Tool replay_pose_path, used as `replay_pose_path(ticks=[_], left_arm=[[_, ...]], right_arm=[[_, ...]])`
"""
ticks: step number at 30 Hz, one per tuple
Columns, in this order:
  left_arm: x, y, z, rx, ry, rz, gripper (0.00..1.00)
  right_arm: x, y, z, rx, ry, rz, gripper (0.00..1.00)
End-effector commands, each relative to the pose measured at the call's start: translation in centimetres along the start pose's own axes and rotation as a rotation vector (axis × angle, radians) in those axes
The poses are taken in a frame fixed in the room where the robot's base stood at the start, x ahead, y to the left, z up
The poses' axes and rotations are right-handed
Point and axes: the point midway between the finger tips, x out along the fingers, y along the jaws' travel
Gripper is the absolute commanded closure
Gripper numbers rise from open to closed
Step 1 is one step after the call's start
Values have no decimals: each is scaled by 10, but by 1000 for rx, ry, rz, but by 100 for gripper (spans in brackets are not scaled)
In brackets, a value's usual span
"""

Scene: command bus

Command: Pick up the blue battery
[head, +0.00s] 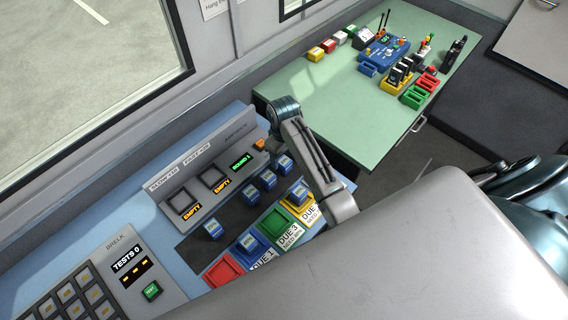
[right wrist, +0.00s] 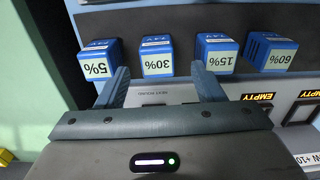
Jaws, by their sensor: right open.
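Several blue batteries with white percentage labels stand in a row on the dark strip of the console. The right wrist view shows four of them: 5% (right wrist: 98,60), 30% (right wrist: 156,57), 15% (right wrist: 215,54) and 60% (right wrist: 270,52). In the head view, part of the row (head: 267,180) shows beside my right arm. Another blue battery (head: 213,229) stands apart on the left. My right gripper (right wrist: 160,82) is open and empty, its fingertips near the 30% and 15% batteries, not visibly gripping either. Whether they touch is unclear. My left gripper is out of view.
A blue tray (head: 238,254) and a yellow tray (head: 309,206) at the console front each hold a blue battery. The red tray (head: 222,270) and green tray (head: 273,224) look empty. A green table (head: 330,100) with small gear stands behind. A console panel (head: 195,180) rises behind the row.

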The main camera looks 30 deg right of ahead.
Motion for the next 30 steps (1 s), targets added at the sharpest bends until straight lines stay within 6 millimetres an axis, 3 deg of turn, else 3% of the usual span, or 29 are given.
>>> replay_pose_path(ticks=[5,10,19,27,30], left_arm=[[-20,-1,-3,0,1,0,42],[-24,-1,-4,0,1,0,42],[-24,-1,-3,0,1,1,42],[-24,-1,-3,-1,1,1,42],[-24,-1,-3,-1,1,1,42]], right_arm=[[20,3,2,1,-6,-2,38],[42,3,2,0,-3,-1,38],[47,3,1,0,-1,0,38],[47,3,1,0,-1,0,91],[46,3,1,0,0,0,91]])
